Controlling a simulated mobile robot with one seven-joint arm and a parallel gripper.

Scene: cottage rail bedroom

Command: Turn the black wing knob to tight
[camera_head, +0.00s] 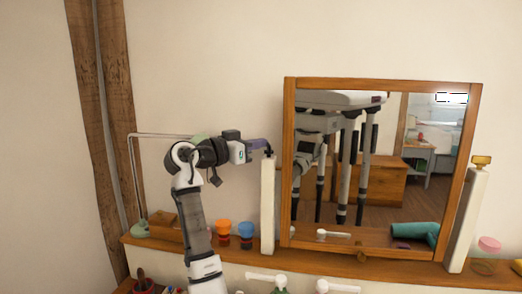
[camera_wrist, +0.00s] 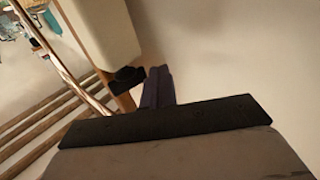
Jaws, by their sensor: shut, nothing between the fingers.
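The black wing knob (camera_head: 268,153) is at the top of the cream left post (camera_head: 268,205) of the mirror stand. In the wrist view the black wing knob (camera_wrist: 127,78) sticks out past the end of the cream post (camera_wrist: 100,28). My gripper (camera_head: 262,144) reaches in from the left at the height of the knob. Its dark purple fingers (camera_wrist: 158,86) are shut with nothing between them, close beside the knob. I cannot tell whether they touch it. The wing's exact angle is too small to read in the head view.
The wood-framed mirror (camera_head: 378,82) stands between the posts; a brass-coloured knob (camera_head: 481,161) tops the right post (camera_head: 467,220). Orange (camera_head: 223,227) and blue (camera_head: 246,229) cups stand on the shelf below my arm. The wall (camera_head: 215,60) above is bare.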

